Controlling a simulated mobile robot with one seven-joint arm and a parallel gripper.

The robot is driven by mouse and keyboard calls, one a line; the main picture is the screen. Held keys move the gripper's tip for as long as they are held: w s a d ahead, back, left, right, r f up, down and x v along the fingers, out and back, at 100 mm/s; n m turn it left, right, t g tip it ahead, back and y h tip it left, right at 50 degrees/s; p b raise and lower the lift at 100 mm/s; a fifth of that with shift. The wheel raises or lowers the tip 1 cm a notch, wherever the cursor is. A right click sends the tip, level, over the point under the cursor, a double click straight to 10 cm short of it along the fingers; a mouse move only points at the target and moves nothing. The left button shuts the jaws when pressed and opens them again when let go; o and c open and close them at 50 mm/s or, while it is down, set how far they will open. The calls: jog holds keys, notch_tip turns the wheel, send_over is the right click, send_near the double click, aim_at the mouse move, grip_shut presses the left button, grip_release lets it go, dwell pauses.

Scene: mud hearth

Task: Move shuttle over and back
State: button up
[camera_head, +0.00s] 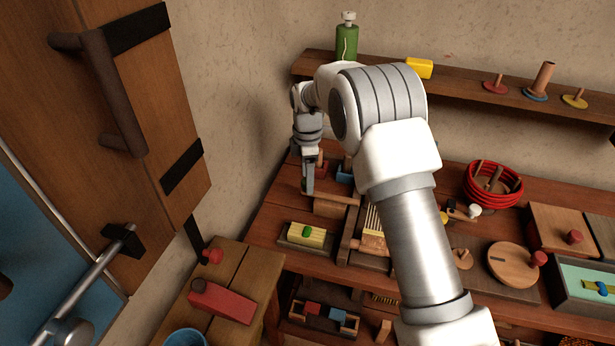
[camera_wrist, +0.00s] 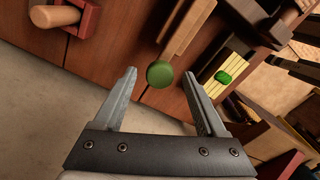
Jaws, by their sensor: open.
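A green round knob (camera_wrist: 160,75) sits at the end of a pale wooden bar (camera_wrist: 187,28) in the wrist view; this looks like the shuttle, though I cannot be sure. The bar (camera_head: 337,197) reaches left from a small wooden loom frame (camera_head: 346,243) with pale threads in the head view. My gripper (camera_wrist: 159,73) is open, with one finger on each side of the knob in the picture. I cannot tell how far the knob lies below the fingertips. In the head view my gripper (camera_head: 308,186) points down at the bar's left end. My arm hides part of the loom.
A yellow ribbed block with a green piece (camera_head: 307,231) lies in front of the bar. A red rope coil (camera_head: 493,184) and a round wooden disc (camera_head: 515,264) stand to the right. A wooden cabinet (camera_head: 150,90) stands at left. A shelf (camera_head: 455,84) runs along the wall.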

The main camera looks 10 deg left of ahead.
grip_shut()
dwell(0.5)
dwell(1.0)
